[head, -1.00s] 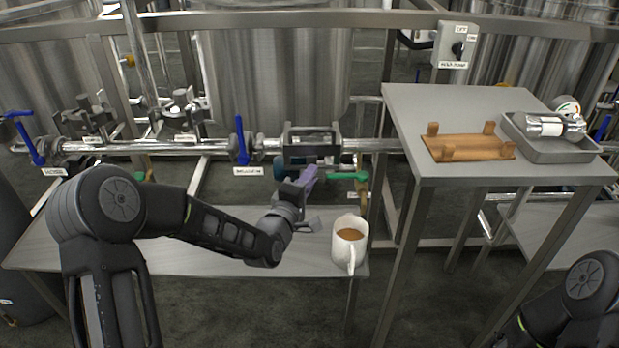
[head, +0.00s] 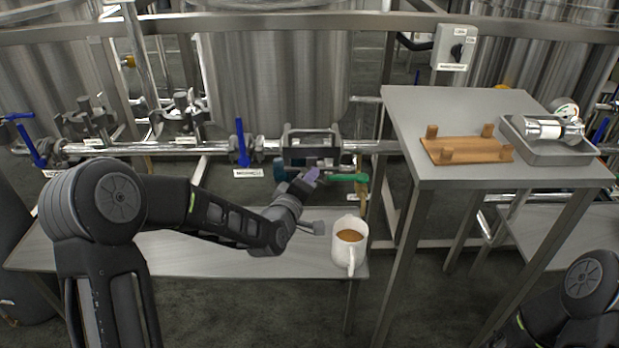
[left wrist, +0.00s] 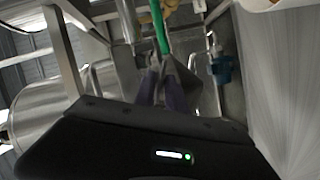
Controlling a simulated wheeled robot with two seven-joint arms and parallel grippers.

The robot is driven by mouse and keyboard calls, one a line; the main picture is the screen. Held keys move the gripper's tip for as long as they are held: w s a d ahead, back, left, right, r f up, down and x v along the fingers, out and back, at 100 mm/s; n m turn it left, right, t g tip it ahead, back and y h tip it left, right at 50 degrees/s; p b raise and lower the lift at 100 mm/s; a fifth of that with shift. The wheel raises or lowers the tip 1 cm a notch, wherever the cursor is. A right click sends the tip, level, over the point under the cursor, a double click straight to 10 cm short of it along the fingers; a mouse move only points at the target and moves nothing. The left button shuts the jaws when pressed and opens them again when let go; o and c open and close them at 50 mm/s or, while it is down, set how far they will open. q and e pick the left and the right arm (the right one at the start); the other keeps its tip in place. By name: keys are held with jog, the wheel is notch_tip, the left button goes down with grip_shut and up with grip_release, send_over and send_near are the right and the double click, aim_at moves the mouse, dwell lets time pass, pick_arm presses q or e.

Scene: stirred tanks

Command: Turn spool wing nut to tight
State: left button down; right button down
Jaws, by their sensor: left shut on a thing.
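My left gripper (head: 314,174) reaches up with purple fingers just below the grey framed spool section (head: 312,142) of the horizontal pipe. In the left wrist view, its purple fingers (left wrist: 161,92) are together on a small grey part (left wrist: 166,66), which I take to be the wing nut. The fingers cover most of it, and I cannot tell how tight it is. In the head view the nut is hidden by the gripper. My right gripper is out of view; only part of that arm shows at lower right.
A green valve handle (head: 347,178) is close to the right of the gripper; it also shows in the left wrist view (left wrist: 158,27). A white mug (head: 349,252) of brown liquid stands on the low bench (head: 190,255). A side table (head: 450,105) is at right.

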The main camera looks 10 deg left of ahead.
pick_arm(q)
jog(key=shift+w+d+r+m+g+y+p, duration=0.1)
jog(key=shift+m+g+y+p, duration=0.55)
jog(key=shift+m+p, duration=1)
jog(key=shift+s+d+r+m+g+y+p, duration=0.1)
jog(key=shift+m+g+y+p, duration=0.2)
jog(key=shift+m+y+p, duration=1)
jog(key=shift+w+d+m+g+y+p, duration=0.1)
jog(key=shift+m+g+y+p, duration=0.35)
jog(key=shift+m+p, duration=1.5)
jog(key=shift+n+p, duration=0.4)
jog(key=c, duration=1.4)
grip_release()
